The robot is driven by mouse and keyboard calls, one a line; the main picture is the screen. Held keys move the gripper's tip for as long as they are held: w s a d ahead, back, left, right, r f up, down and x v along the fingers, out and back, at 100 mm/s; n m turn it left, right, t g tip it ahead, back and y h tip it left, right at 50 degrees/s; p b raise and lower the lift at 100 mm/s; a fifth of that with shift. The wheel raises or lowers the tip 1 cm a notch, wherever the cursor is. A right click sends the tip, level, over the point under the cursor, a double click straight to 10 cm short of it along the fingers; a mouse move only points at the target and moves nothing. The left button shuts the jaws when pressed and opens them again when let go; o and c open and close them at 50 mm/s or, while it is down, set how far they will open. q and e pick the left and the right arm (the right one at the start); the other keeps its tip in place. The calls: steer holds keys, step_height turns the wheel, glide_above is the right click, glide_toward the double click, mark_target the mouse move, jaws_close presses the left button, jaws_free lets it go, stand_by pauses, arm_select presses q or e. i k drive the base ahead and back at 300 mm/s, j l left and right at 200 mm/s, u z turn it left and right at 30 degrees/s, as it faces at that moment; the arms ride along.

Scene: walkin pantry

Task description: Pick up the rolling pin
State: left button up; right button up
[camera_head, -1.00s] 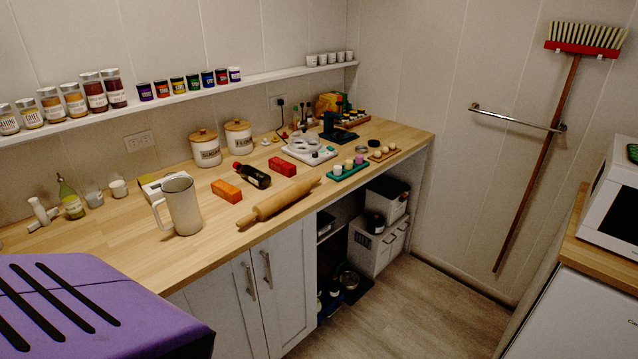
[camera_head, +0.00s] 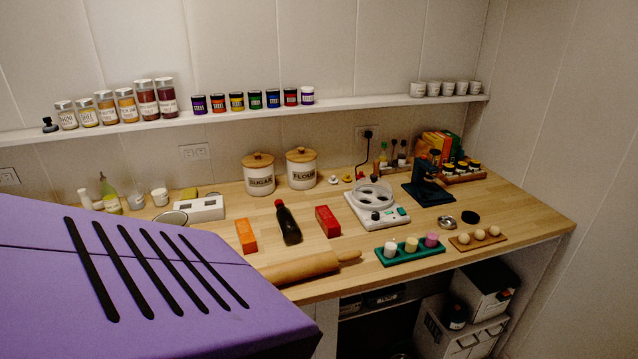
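The wooden rolling pin (camera_head: 300,267) lies on the wooden counter near its front edge. Its right handle points to the right, and its left end is hidden behind a purple slotted surface that fills the lower left of the view. Neither of my grippers shows in the head view.
An orange block (camera_head: 246,236), a dark bottle (camera_head: 288,222) and a red block (camera_head: 328,221) lie just behind the pin. A green tray (camera_head: 411,254) with small cups is to its right. Canisters (camera_head: 259,176) and a white appliance (camera_head: 377,203) stand farther back. Bare counter (camera_head: 345,285) shows in front of the pin.

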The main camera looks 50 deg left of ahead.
mark_target(298, 269)
steer(key=i+u, duration=0.25)
steer(key=i, duration=0.2)
steer(key=i+l+u, duration=0.1)
steer(key=i+u, duration=0.15)
steer(key=i, duration=0.2)
steer(key=i+l+u, duration=0.25)
steer(key=i, duration=0.2)
steer(key=i+u, duration=0.1)
steer(key=u, duration=0.35)
steer(key=i+l+u, duration=0.1)
steer(key=u, duration=0.35)
steer(key=l+u, duration=0.2)
steer(key=u, duration=0.25)
steer(key=i+l+u, duration=0.1)
steer(key=u, duration=0.35)
steer(key=l+u, duration=0.25)
steer(key=u, duration=0.2)
steer(key=l+u, duration=0.2)
steer(key=u, duration=0.2)
steer(key=l+u, duration=0.15)
steer(key=u, duration=0.3)
